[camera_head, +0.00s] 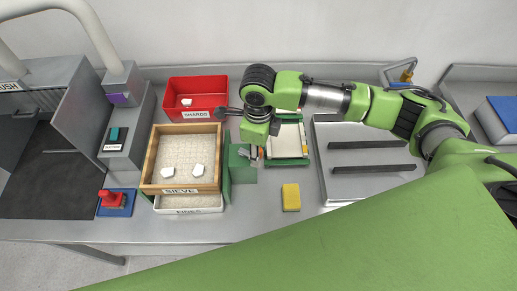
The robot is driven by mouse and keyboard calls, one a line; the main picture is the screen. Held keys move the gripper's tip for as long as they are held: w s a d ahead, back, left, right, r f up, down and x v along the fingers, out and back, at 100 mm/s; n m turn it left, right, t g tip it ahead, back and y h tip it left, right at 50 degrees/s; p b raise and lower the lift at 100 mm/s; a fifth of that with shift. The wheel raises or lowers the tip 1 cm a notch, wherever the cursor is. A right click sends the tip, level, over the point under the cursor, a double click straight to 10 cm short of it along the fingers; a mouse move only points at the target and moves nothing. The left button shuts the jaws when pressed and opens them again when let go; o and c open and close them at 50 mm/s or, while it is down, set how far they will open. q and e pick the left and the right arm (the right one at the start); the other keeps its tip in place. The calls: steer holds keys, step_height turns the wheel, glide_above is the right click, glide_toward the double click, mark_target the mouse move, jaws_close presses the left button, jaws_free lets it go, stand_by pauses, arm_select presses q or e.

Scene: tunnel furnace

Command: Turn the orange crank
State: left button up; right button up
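The orange crank appears as a small orange piece (262,153) with a grey bar beside it, on the green block (243,166) right of the wooden sieve (180,187). It is small and partly covered by my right wrist, so its angle is hard to read. My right gripper (217,111) is behind the crank in the picture, near the red box. Its dark fingers point left and look apart, with nothing visible between them. It does not appear to touch the crank. My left gripper is out of view.
The red box (171,86) stands behind the sieve, and the white fines tray (190,210) is under it. A yellow sponge (291,197) lies right of the block. A green-edged tray (288,162) and a metal tray with dark bars (326,190) are further right.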

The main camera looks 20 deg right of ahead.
steer(key=shift+c, duration=0.5)
jaws_close()
